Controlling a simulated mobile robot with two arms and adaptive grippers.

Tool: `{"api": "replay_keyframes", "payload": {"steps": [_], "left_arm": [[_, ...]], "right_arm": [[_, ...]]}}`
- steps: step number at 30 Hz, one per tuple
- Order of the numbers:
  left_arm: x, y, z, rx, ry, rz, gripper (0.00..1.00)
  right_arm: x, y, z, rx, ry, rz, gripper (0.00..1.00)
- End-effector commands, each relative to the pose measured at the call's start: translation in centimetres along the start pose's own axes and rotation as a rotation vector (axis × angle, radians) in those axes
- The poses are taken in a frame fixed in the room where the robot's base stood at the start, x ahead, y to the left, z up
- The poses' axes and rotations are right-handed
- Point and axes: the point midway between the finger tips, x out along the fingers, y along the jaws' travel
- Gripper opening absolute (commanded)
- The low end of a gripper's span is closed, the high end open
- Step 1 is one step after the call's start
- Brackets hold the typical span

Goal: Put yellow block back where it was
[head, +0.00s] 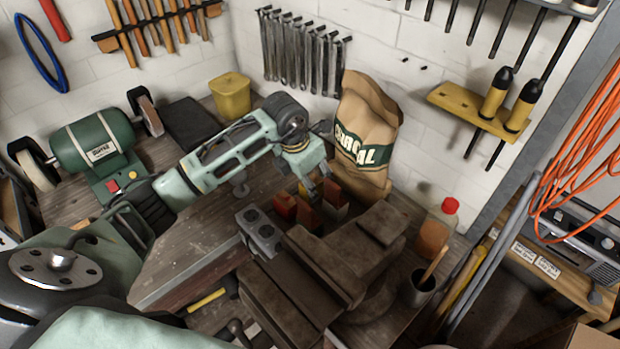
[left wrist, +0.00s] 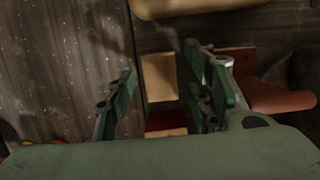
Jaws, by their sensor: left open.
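My left gripper (head: 318,186) reaches down over a small group of blocks behind the vise (head: 335,262). In the left wrist view its fingers (left wrist: 162,78) are apart, with a tan-yellow block (left wrist: 158,76) showing between them; I cannot tell whether either finger touches it. In the head view only a small yellow patch (head: 303,189) shows among the blocks. A red block (head: 284,205) and an orange-red block (head: 307,215) stand beside it. A red block also shows below the yellow one in the left wrist view (left wrist: 165,121). My right gripper is not in view.
A grey block with round holes (head: 259,232) stands left of the vise. A charcoal bag (head: 362,140) leans on the wall behind the blocks. A bottle with a red cap (head: 436,232) and a dark cup (head: 418,288) stand at the right. A bench grinder (head: 95,145) is at the left.

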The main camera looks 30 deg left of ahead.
Motion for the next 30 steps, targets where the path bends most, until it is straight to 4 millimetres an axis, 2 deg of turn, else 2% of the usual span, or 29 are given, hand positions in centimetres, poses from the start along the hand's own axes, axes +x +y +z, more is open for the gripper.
{"api": "replay_keyframes", "payload": {"steps": [7, 8, 11, 21, 25, 30], "left_arm": [[-0.5, 0.0, 0.2, 0.0, 0.0, -0.001, 0.48], [-0.7, 0.0, 0.1, 0.001, -0.002, 0.001, 0.48], [-2.2, 0.1, 0.2, 0.002, -0.005, 0.003, 0.48], [-9.4, 0.1, 0.1, 0.001, -0.004, 0.004, 0.48], [-11.2, 0.0, 0.1, 0.0, -0.003, 0.001, 0.48], [-12.2, 0.0, 0.1, 0.0, 0.0, 0.001, 0.48]], "right_arm": [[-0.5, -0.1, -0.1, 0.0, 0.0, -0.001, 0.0], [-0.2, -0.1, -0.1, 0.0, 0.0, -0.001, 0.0], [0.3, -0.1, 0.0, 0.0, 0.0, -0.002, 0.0], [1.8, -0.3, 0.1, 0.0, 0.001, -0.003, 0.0], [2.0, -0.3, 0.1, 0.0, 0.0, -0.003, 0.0], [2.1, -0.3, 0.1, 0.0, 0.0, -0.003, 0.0]]}}
